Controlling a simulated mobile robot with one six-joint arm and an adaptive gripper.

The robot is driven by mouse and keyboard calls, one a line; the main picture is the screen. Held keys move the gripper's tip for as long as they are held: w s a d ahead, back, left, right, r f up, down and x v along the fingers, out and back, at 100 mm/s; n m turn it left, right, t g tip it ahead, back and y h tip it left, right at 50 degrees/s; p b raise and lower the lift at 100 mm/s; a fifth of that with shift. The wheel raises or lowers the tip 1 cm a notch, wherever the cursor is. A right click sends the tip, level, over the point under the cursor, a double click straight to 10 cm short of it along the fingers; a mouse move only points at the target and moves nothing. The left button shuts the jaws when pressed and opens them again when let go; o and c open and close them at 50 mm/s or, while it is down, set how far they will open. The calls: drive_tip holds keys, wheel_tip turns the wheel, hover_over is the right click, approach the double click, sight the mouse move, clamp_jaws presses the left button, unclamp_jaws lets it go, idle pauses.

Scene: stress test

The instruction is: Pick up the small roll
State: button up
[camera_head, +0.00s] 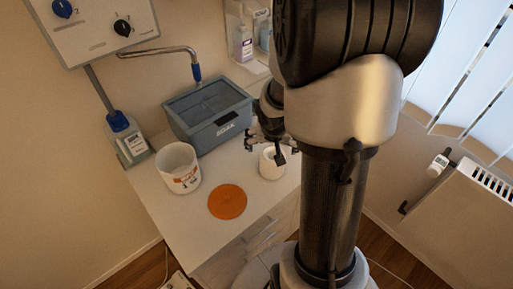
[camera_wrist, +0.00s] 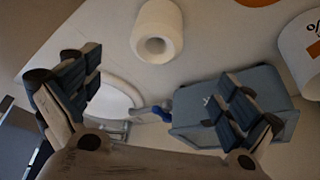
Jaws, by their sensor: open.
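The small roll (camera_head: 271,166) is white and stands upright on the light counter, right of the orange disc. In the wrist view the roll (camera_wrist: 158,20) is at the top centre with its hollow core facing the camera. My gripper (camera_head: 266,149) is at the roll in the head view, with one dark finger overlapping the roll's top. In the wrist view my gripper (camera_wrist: 157,105) has its two fingers spread wide, with nothing between the pads. The roll shows beyond the fingertips there. I cannot tell whether a finger touches it.
An orange disc (camera_head: 228,203) lies flat on the counter (camera_head: 178,212). A white tub (camera_head: 179,171) stands left of it. My arm hides the counter's right side.

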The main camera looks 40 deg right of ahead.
drive_tip(key=b, duration=0.5)
approach(271, 154)
drive_tip(key=f, duration=0.5)
drive_tip(key=shift+w+d, duration=0.1)
drive_tip(key=shift+d, duration=0.15)
drive_tip(key=b+x, duration=0.1)
drive_tip(key=x, duration=0.2)
drive_tip(key=b+x, duration=0.1)
drive_tip(key=x, duration=0.1)
drive_tip(key=shift+s+d+f+b, duration=0.1)
drive_tip(key=shift+s+f+b, duration=0.1)
drive_tip(key=shift+s+b, duration=0.1)
drive_tip(key=shift+r, duration=0.1)
drive_tip(key=shift+c, duration=0.3)
drive_tip(key=c, duration=1.2)
